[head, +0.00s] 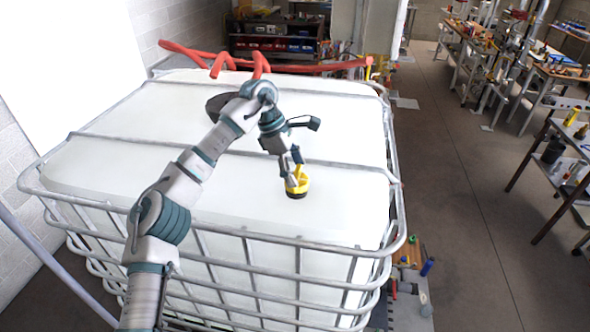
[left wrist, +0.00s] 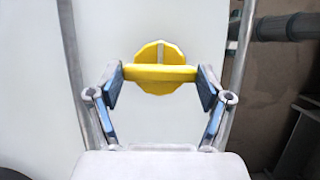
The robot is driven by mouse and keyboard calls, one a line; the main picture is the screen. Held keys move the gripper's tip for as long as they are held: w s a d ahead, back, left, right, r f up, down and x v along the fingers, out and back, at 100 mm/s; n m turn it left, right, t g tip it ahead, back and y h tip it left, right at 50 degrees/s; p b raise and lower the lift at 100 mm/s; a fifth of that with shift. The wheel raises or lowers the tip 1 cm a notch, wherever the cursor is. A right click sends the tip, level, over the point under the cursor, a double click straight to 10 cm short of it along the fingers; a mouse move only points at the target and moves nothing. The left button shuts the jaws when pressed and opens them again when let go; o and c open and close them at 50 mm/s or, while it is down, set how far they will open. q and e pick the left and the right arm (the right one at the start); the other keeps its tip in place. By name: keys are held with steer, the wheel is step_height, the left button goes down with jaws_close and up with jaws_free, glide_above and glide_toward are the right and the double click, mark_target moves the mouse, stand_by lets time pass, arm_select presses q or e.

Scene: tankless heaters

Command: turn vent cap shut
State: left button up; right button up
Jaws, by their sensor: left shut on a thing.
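The vent cap (head: 297,187) is yellow with a dark base and sits on top of the white caged tank near its front right. In the left wrist view the cap (left wrist: 160,54) shows as a yellow disc with a raised bar (left wrist: 160,73) across it. My left gripper (head: 291,176) reaches down over the cap. In the left wrist view its two blue-padded fingers (left wrist: 160,85) are closed on the two ends of the bar, which lies crosswise between them. My right gripper is in neither view.
The white tank (head: 230,200) stands in a grey metal cage (head: 250,236). A dark round lid (head: 219,104) lies on it, partly behind my arm. Red pipes (head: 300,67) run along the back. Workbenches (head: 558,75) stand at the right, with open floor (head: 450,200) between.

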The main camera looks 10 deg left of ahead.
arm_select(q)
steer(key=o, duration=0.9)
steer(key=shift+o, duration=1)
steer(key=shift+w, duration=0.2)
steer(key=v, duration=0.7)
